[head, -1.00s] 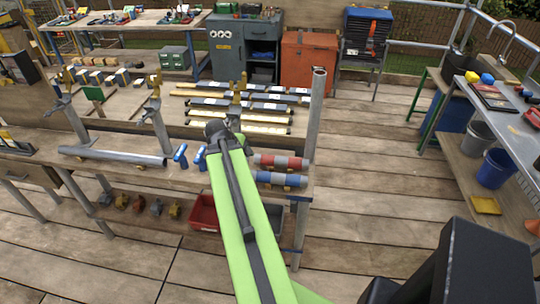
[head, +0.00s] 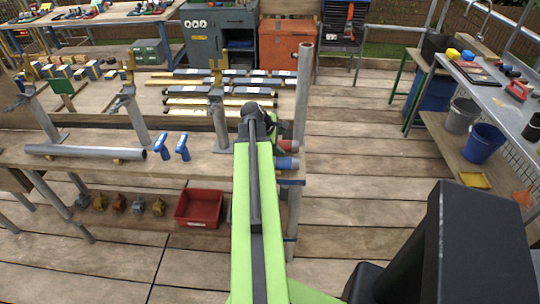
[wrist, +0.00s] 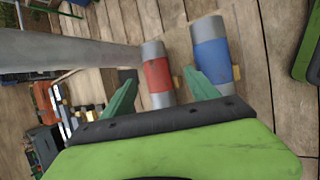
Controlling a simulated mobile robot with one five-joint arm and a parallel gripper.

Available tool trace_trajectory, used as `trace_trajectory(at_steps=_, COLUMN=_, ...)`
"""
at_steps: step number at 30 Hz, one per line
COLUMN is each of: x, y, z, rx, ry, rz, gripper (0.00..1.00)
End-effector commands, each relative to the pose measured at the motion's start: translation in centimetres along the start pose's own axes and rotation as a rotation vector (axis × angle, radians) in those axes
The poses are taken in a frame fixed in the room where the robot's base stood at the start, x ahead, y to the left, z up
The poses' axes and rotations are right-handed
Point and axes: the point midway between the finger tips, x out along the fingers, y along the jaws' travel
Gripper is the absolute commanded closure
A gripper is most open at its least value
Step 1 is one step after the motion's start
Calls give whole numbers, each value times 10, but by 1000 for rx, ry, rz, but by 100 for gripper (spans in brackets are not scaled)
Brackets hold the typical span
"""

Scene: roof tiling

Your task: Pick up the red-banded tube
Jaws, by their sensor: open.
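The red-banded tube (wrist: 157,75) is grey with a red middle and lies on the wooden bench top. In the wrist view it shows between my gripper's two green fingers (wrist: 160,80), which are apart and empty. I cannot tell how far above or short of it the fingertips are. In the head view my arm hides most of the tube, and only its red right part (head: 289,146) shows. A blue-banded tube (wrist: 212,50) lies beside it, near the right finger; its right end shows in the head view (head: 288,163).
A metal post (head: 303,95) stands at the bench's right corner, close behind the tubes; it also shows in the wrist view (wrist: 70,48). A red bin (head: 199,207) sits below.

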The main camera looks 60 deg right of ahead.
Motion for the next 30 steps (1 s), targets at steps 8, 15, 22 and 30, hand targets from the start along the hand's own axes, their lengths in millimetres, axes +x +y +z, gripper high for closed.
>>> trace_trajectory(at_steps=8, x=19, y=1, z=0, rx=1, ry=0, rz=0, gripper=31)
trace_trajectory(at_steps=15, x=62, y=5, z=-1, rx=3, ry=-2, rz=0, gripper=31)
trace_trajectory(at_steps=22, x=66, y=7, z=2, rx=1, ry=-1, rz=0, gripper=31)
trace_trajectory(at_steps=30, x=66, y=7, z=2, rx=2, ry=-1, rz=0, gripper=60)
